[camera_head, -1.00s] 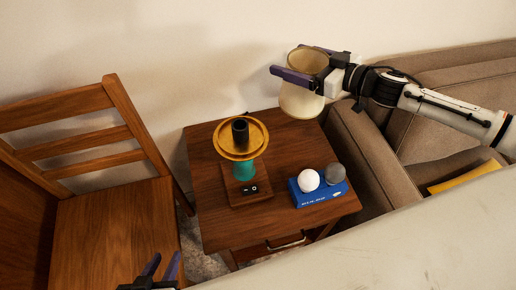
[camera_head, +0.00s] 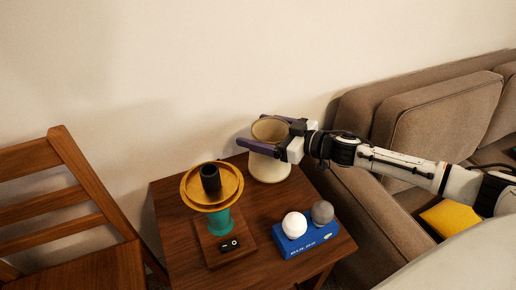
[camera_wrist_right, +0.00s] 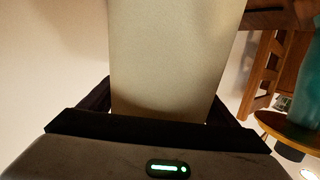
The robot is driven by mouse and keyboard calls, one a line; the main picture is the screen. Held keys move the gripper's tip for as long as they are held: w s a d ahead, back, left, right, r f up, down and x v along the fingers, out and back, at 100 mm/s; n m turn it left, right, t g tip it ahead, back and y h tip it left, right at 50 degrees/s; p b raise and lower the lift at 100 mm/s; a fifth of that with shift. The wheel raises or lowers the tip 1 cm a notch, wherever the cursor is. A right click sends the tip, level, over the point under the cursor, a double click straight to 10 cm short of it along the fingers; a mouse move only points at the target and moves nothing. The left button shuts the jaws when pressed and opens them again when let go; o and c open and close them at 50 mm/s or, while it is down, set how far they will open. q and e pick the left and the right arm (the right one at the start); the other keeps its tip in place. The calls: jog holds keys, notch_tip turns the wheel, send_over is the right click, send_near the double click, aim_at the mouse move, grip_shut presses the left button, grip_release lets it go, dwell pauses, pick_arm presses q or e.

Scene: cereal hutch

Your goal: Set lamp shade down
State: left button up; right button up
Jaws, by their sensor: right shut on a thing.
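The cream lamp shade (camera_head: 268,168) is upright at the back right corner of the wooden side table (camera_head: 176,222). My right gripper (camera_head: 251,131) is shut on the shade, with its purple fingers on either side of the upper part. The shade's lower rim appears at the tabletop; I cannot tell whether it touches. In the right wrist view the shade (camera_wrist_right: 178,55) fills the middle between the fingers. The lamp base (camera_head: 218,222), with a teal stem, gold dish and black socket, stands left of the shade, apart from it. My left gripper is out of view.
A white bulb (camera_head: 294,224) and a grey bulb (camera_head: 322,211) sit on a blue box (camera_head: 306,241) at the table's front right. A wooden chair (camera_head: 88,190) stands at left. A brown sofa (camera_head: 420,125) with a yellow item (camera_head: 449,219) is at right.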

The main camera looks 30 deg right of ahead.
jog(key=shift+f+b, duration=0.5)
jog(key=shift+f, duration=1.35)
jog(key=o, duration=1.4)
jog(key=shift+c, duration=0.2)
jog(key=p+v, duration=0.1)
jog(key=v, duration=1.1)
jog(key=shift+p, duration=0.4)
